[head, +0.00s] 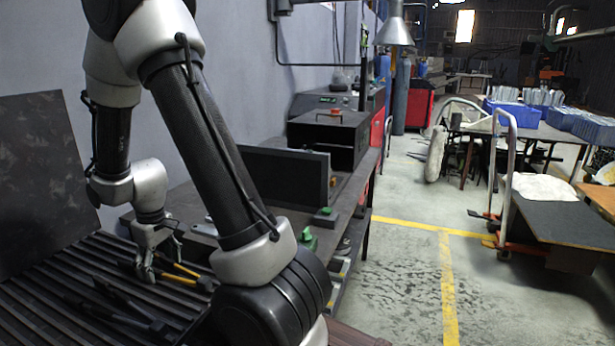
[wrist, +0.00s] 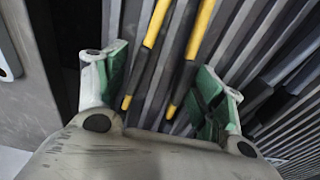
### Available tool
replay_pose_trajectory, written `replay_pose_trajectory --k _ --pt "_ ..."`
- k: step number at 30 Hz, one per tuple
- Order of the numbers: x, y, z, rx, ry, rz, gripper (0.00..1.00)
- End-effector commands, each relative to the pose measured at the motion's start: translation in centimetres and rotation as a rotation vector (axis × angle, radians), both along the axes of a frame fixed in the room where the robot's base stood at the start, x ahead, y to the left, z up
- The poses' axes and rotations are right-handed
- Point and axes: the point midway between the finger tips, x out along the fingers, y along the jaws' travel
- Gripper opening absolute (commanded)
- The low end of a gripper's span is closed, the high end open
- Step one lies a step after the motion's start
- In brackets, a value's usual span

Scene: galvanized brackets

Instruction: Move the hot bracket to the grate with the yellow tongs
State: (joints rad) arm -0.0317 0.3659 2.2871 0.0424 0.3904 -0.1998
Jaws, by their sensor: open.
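The yellow tongs (head: 178,278) lie on the dark slatted grate (head: 45,290) on the left in the head view. My gripper (head: 146,276) is open, low over the grate at the tongs. Its green-padded fingers (wrist: 160,75) stand on either side of the tongs, with gaps, in the wrist view. My arm hides part of the grate and bench. I cannot make out the hot bracket in either view.
Dark tools (head: 120,312) lie on the grate in front of the yellow tongs; they also show at right in the wrist view (wrist: 275,100). A dark upright panel (head: 285,175) and a black box (head: 328,138) stand on the bench behind. A wall rises at left.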

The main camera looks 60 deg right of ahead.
Motion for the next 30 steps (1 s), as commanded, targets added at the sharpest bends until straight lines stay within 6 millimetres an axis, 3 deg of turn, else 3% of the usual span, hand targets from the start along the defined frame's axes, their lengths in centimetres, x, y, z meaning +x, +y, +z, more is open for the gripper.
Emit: replay_pose_trajectory --k 1,3,14,30 --pt "0.0 0.0 0.0 0.0 0.0 0.0 0.54" --pt "0.0 0.0 0.0 0.0 0.0 0.0 0.42" --pt "0.0 0.0 0.5 0.0 -0.002 0.0 0.42" --pt "0.1 0.0 9.3 0.0 -0.004 0.0 0.42"
